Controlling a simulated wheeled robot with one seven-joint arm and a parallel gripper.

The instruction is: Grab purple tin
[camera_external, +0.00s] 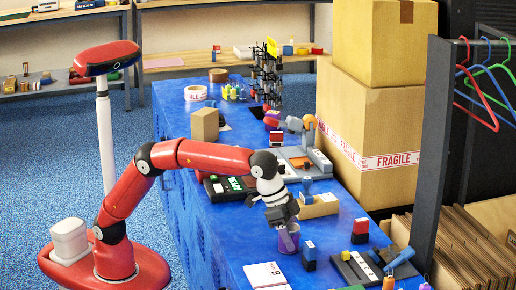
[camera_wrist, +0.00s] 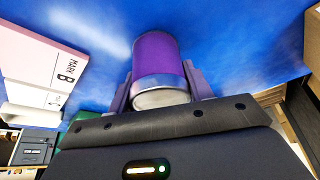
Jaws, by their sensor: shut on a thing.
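A purple tin (camera_wrist: 157,58) with a pale silver end shows in the wrist view, between the two fingers of my gripper (camera_wrist: 158,88). My gripper is shut on it, with one finger on each side. In the external view my gripper (camera_external: 284,222) points down over the near part of the blue table, and the purple tin (camera_external: 289,239) shows below it. I cannot tell whether the tin touches the table.
A card marked B (camera_wrist: 50,65) lies beside the tin; white cards (camera_external: 265,275) show at the table's front. Small stamps (camera_external: 309,255) and a dark tray (camera_external: 357,268) stand to the right. Large cartons (camera_external: 368,140) stand at the back right. A scale-like device (camera_external: 230,187) lies behind.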

